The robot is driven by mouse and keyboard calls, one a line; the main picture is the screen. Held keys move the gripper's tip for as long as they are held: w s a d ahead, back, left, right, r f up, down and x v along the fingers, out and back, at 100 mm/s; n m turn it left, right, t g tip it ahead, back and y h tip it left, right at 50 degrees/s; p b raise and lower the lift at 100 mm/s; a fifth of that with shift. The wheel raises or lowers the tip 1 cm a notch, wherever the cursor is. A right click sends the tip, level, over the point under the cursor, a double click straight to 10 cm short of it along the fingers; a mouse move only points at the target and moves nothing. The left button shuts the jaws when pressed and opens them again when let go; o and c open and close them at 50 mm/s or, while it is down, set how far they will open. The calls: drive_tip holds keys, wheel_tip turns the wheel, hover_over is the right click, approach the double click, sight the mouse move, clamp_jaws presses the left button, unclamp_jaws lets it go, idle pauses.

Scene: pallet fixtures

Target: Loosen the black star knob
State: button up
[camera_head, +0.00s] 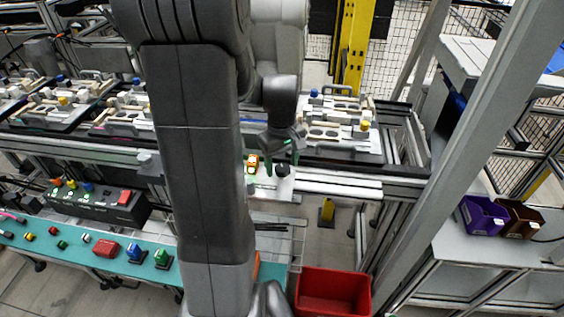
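A small black knob (282,170) sits on a white plate (284,187) at the near edge of the conveyor line, in the middle of the picture. Its star shape is too small to make out. My gripper (282,161) points down just above and behind the knob. Its two dark fingers look spread apart, one to each side. I cannot tell whether they touch the knob. My arm hides part of the plate's left side.
An orange-and-green lit switch (252,162) is just left of the knob. Pallets with fixtures (338,124) stand behind on the conveyor. A red bin (333,292) is on the floor in front. A grey post (462,170) rises at right.

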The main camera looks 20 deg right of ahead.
sight(282, 167)
wheel_tip(282, 167, up, 14)
idle(0.6)
drive_tip(key=shift+f, duration=0.2)
wheel_tip(282, 167, down, 14)
drive_tip(key=shift+r, duration=0.15)
idle(0.7)
drive_tip(key=shift+r, duration=0.1)
